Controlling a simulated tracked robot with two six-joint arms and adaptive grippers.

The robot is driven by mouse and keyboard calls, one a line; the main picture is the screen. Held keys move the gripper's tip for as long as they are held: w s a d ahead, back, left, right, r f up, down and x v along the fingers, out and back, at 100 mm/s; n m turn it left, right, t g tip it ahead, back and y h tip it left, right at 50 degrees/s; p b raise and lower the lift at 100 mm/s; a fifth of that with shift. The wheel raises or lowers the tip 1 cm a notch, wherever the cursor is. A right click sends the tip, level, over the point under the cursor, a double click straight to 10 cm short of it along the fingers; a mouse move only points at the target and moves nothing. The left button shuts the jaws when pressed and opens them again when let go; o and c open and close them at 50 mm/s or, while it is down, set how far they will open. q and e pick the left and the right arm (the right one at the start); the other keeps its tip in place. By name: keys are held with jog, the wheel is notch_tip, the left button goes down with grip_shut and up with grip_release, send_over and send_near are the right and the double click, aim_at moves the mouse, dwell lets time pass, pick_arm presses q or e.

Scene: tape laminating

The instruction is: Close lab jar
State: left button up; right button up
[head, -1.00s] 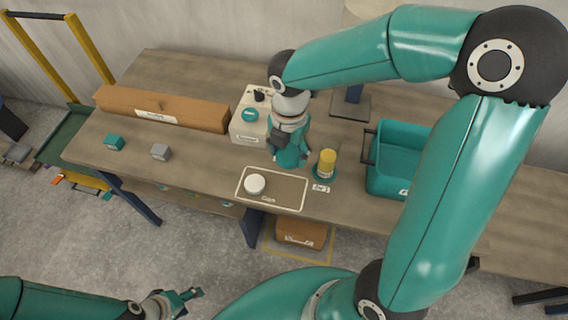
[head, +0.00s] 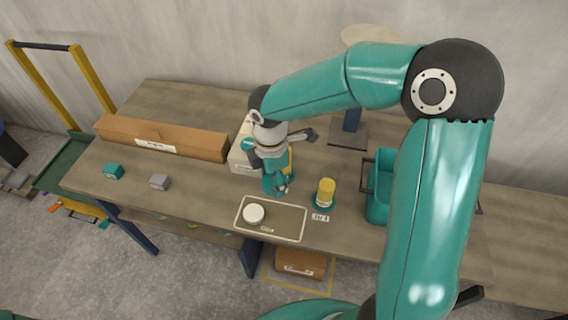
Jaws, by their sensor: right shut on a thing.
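My right gripper (head: 275,186) points down over the middle of the table, behind the tray. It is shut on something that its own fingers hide. A jar with a yellow top (head: 326,187) stands upright on a teal disc to the right of the gripper, apart from it. A white round piece, perhaps a lid (head: 253,213), lies on the left part of the shallow tray (head: 285,234). A second yellow thing (head: 291,160) shows partly behind the gripper; I cannot tell whether they touch. My left gripper is out of view.
A cream box (head: 240,162) stands behind the gripper. A long brown carton (head: 185,143) lies at the back left. A teal bin (head: 377,208) is at right, partly behind my arm.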

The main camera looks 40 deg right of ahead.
jog(key=w+a+f+m, duration=0.4)
jog(key=w+f+m, duration=0.3)
jog(key=m, duration=0.9)
jog(key=shift+f, duration=0.35)
jog(key=shift+a, duration=0.1)
